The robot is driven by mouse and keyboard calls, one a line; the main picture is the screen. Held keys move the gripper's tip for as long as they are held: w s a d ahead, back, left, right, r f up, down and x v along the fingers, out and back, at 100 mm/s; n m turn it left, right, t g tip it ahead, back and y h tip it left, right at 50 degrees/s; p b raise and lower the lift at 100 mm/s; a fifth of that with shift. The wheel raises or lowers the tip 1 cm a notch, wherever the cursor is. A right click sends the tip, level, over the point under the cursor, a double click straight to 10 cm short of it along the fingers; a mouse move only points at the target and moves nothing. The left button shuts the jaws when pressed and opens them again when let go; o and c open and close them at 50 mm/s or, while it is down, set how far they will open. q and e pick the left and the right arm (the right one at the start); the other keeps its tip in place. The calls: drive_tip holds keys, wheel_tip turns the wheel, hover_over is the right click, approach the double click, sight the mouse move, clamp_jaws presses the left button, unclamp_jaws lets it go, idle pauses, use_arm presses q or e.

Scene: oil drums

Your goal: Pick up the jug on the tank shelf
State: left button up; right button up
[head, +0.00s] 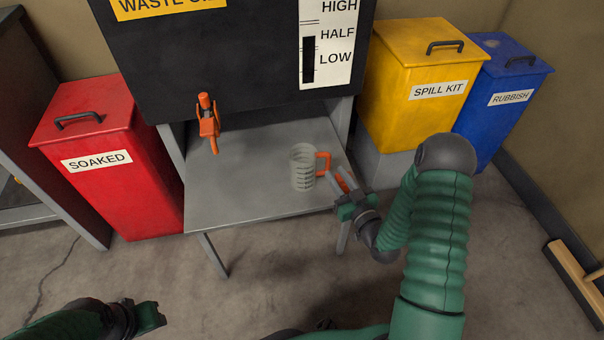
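The jug (302,168) is clear with dark measuring marks and an orange handle on its right side. It stands upright on the grey tank shelf (235,195), near the shelf's right front. My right gripper (341,181) is at the shelf's right edge with its fingers apart, pointing at the handle. The fingertips are close beside the handle; I cannot tell whether they touch it. My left gripper (150,317) is low at the bottom left, away from the shelf, and its finger gap is not clear.
The black waste tank (255,60) with an orange tap (208,122) hangs above the shelf. A broom (575,280) lies far right. The shelf's left part is clear.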

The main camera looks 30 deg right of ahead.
sight(324, 154)
drive_tip(key=w+b, duration=0.1)
drive_tip(key=w, duration=0.2)
drive_tip(key=w+b, duration=0.1)
drive_tip(key=w, duration=0.2)
drive_tip(key=w+b, duration=0.2)
drive_tip(key=w, duration=0.1)
drive_tip(key=shift+w+d, duration=0.2)
drive_tip(key=shift+d, duration=0.15)
drive_tip(key=shift+r, duration=0.2)
clamp_jaws()
idle(0.6)
